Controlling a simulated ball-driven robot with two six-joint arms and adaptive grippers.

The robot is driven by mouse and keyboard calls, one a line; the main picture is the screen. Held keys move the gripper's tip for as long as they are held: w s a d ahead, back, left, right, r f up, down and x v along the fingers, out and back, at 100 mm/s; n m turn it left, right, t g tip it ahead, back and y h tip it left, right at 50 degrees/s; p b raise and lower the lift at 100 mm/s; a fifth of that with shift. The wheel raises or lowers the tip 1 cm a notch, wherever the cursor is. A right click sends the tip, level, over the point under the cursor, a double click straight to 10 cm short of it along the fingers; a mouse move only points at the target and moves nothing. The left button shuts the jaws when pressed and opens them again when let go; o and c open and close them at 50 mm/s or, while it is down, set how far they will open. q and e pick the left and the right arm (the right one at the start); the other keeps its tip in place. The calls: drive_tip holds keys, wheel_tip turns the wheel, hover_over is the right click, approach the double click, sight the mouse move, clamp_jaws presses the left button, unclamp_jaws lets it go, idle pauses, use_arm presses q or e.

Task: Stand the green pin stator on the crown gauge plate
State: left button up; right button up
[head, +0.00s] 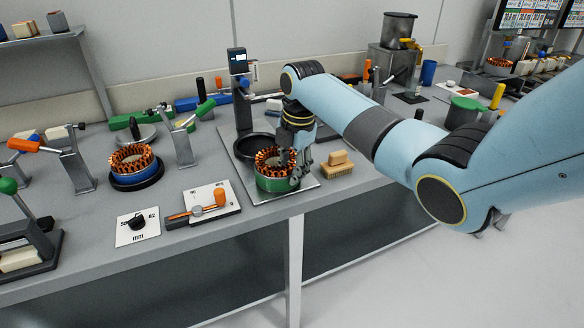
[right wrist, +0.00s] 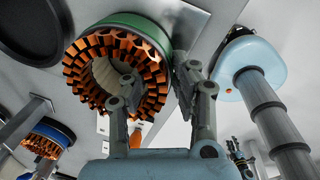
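The green pin stator (head: 277,183) is a green ring with copper-orange windings. It stands upright near the front of a light grey plate (head: 252,191) that has a display post; this looks like the gauge plate. My right gripper (head: 299,174) is at the stator's right side. In the right wrist view the green stator (right wrist: 106,43) has one finger of the right gripper (right wrist: 160,82) at its bore and the other outside its wall. Whether the fingers press on the wall cannot be told.
A dark round dish (head: 256,147) lies just behind the stator. A blue stator (head: 135,178) stands on a black base at left.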

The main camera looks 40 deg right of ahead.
drive_tip(key=shift+o, duration=1.2)
wheel_tip(320, 180, up, 12)
drive_tip(key=s, duration=0.1)
drive_tip(key=shift+s+d, duration=0.15)
drive_tip(key=shift+s, duration=0.1)
